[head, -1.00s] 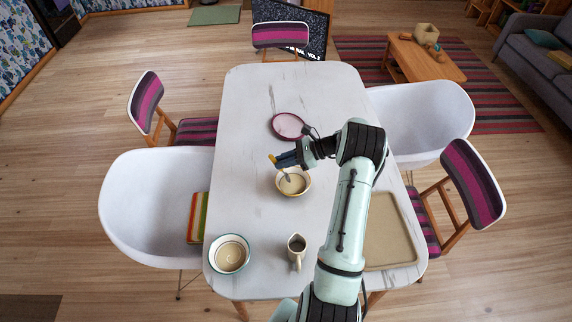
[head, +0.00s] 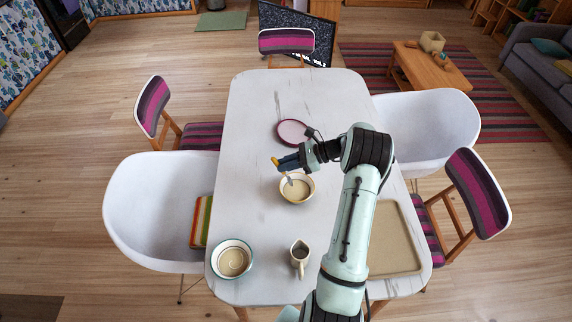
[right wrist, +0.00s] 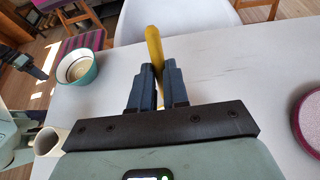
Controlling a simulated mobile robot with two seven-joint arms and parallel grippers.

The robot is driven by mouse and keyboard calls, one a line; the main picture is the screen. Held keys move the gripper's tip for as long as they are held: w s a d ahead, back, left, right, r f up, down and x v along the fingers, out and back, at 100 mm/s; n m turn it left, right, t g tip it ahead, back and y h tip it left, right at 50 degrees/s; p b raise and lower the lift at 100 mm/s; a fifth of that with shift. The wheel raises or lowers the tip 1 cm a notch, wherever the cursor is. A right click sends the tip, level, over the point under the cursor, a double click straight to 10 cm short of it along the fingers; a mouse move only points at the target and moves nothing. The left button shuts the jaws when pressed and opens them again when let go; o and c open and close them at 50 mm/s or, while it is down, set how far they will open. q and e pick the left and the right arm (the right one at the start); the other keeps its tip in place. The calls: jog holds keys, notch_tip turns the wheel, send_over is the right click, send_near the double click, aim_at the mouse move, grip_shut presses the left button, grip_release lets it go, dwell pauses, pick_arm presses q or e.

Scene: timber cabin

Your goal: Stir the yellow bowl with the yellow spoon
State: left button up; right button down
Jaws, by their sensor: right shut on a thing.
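The yellow bowl (head: 297,189) stands upright on the white table, with pale contents inside. My right gripper (head: 288,163) is above its far-left rim and is shut on the yellow spoon (head: 275,161). The spoon's yellow handle sticks out beyond the fingers, and its lower part slants down into the bowl. In the right wrist view, the yellow handle (right wrist: 153,45) stands between the two dark fingers (right wrist: 156,85); the bowl is hidden there. My left gripper is absent from the head view; dark parts at the wrist view's left edge (right wrist: 22,63) may be it, jaw state unclear.
A green-rimmed bowl (head: 232,259) and a small jug (head: 299,258) stand at the near side of the table (head: 262,110). A pink plate (head: 292,132) lies beyond the yellow bowl. A beige tray (head: 398,240) lies right, partly behind my arm. The far end is clear.

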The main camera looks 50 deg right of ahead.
aim_at(275, 158)
jog(key=shift+r, duration=2.35)
jog(key=shift+a, duration=0.1)
